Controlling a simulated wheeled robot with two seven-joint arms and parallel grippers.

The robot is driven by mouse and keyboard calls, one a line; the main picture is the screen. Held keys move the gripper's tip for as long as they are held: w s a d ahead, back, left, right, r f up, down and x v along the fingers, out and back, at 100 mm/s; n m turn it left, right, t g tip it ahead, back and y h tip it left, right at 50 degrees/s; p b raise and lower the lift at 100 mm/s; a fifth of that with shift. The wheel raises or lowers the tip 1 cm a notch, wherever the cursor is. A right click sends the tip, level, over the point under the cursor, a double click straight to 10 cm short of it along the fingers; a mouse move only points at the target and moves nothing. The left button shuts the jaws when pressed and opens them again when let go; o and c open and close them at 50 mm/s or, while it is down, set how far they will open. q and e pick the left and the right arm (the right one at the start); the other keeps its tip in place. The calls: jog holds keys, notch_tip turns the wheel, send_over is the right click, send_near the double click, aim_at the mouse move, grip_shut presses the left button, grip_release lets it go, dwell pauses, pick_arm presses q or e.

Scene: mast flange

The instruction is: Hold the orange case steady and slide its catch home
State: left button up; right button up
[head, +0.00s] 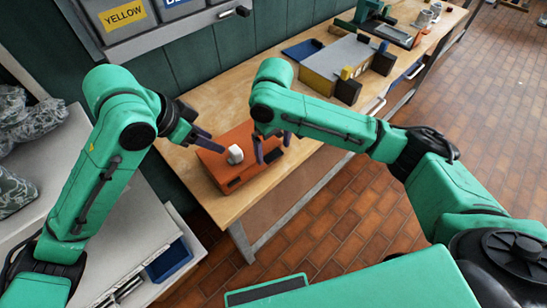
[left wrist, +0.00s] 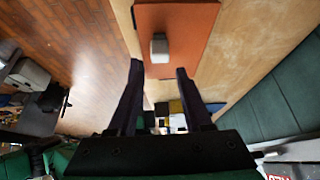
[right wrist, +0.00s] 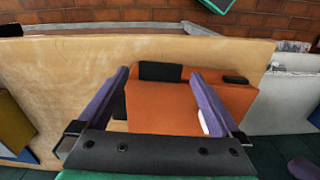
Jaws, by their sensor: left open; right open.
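The orange case (head: 228,178) lies on the wooden workbench near its front left corner. A small white block, which looks like the catch (head: 235,154), stands on its top and also shows in the left wrist view (left wrist: 160,48). My left gripper (head: 208,143) is open at the case's left side, its fingers pointing toward the white block with nothing between them. My right gripper (head: 272,148) is open at the case's right end. In the right wrist view its fingers frame the orange top (right wrist: 165,105), and one partly hides the white block (right wrist: 204,122). I cannot tell whether they touch the case.
Black pads (right wrist: 160,71) show at the case's edge. A grey and yellow box (head: 335,65) and a blue tray (head: 302,49) stand further along the bench (head: 215,98). Labelled bins (head: 125,15) hang above. Brick floor is open on the right.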

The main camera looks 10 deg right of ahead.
notch_tip(320, 180, down, 7)
jog(key=shift+f, duration=0.1)
grip_shut()
pick_arm(q)
jog(key=shift+d, duration=0.1)
jog(key=c, duration=0.5)
jog(key=shift+m+g+y, duration=0.4)
jog(key=shift+g+y, duration=0.3)
jog(key=w+d, duration=0.1)
jog(key=d, duration=0.1)
jog(key=w+d+r, duration=0.1)
jog(key=d, duration=0.1)
jog(key=w+d, duration=0.2)
jog(key=shift+w+d+r, duration=0.1)
jog(key=shift+d+r, duration=0.2)
grip_shut()
pick_arm(e)
jog(key=shift+d, duration=0.1)
pick_arm(q)
jog(key=shift+d, duration=0.2)
